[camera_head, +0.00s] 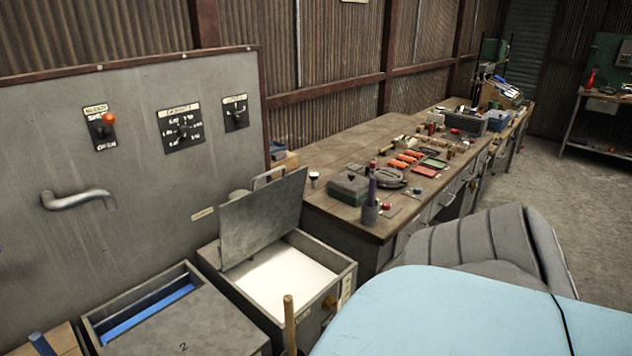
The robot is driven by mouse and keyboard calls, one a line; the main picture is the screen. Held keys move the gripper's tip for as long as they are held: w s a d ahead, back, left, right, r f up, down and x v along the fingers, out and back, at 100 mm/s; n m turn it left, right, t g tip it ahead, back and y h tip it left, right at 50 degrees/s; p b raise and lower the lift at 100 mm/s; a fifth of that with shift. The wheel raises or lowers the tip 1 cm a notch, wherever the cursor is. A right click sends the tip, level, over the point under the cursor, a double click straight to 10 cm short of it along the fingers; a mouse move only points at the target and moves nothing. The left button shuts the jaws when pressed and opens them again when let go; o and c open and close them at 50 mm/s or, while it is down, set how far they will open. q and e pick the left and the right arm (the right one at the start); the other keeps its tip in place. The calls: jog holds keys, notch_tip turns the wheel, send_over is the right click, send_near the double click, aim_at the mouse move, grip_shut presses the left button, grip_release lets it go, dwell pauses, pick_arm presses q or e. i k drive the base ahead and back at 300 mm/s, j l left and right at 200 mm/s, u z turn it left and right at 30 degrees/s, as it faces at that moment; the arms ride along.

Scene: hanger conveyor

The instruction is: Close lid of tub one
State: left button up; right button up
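A grey metal tub (340,276) stands open in the middle of the head view, against the grey panel, with white contents (280,278) inside. Its flat grey lid (263,222) is tilted up steeply at the back left of the opening. I cannot read a number on this tub. To its left is another tub whose grey lid (200,325) is marked 2. A gap at that lid's back edge shows blue inside (150,312). Neither of my grippers is in view.
The panel (130,225) carries a bent handle (78,200), an orange knob (108,118) and dials. A workbench (345,215) with tools stands right of the open tub. A wooden handle (289,320) rises before it. A pale blue surface (450,315) and grey seat (480,240) fill the lower right.

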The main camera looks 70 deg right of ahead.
aim_at(250, 223)
jog(key=z, duration=1.6)
